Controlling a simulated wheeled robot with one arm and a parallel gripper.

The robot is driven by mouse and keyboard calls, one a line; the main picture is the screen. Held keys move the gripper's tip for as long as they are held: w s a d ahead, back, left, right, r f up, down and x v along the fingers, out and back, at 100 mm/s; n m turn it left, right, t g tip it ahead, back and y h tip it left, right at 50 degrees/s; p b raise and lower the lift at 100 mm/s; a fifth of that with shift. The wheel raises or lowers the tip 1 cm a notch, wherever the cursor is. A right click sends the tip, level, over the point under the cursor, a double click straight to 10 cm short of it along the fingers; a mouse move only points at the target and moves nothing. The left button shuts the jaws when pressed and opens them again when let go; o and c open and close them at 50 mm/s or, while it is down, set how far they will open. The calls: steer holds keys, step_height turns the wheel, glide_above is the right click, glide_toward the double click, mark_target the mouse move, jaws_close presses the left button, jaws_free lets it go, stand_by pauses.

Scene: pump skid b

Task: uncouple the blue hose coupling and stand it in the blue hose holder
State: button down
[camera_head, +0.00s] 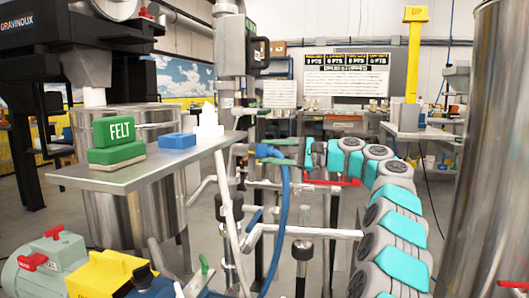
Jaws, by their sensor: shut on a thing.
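The blue hose coupling (265,151) is in the middle of the view, at the upper end of a blue hose (284,195) that bends over and hangs down. My gripper (277,151) reaches in from the right, with its green fingers above and below the coupling, shut on it. Whether the coupling is still joined to a pipe fitting is too small to tell. I cannot pick out the blue hose holder for certain. A low blue block (178,140) lies on the grey shelf left of the coupling.
Pipes and a red lever handle (335,183) crowd the area below my gripper. A large steel tank (490,150) stands close on the right.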

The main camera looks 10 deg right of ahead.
steer(key=shift+s+d+p, duration=0.3)
steer(key=shift+d+p, duration=0.1)
steer(key=shift+d, duration=0.25)
stand_by(0.3)
steer(key=shift+p+v, duration=0.45)
steer(key=shift+v, duration=0.9)
steer(key=shift+p+x, duration=0.75)
steer(key=shift+x, duration=1.35)
steer(key=shift+c, duration=1.1)
jaws_free()
steer(key=p+v, duration=0.3)
steer(key=v, duration=0.6)
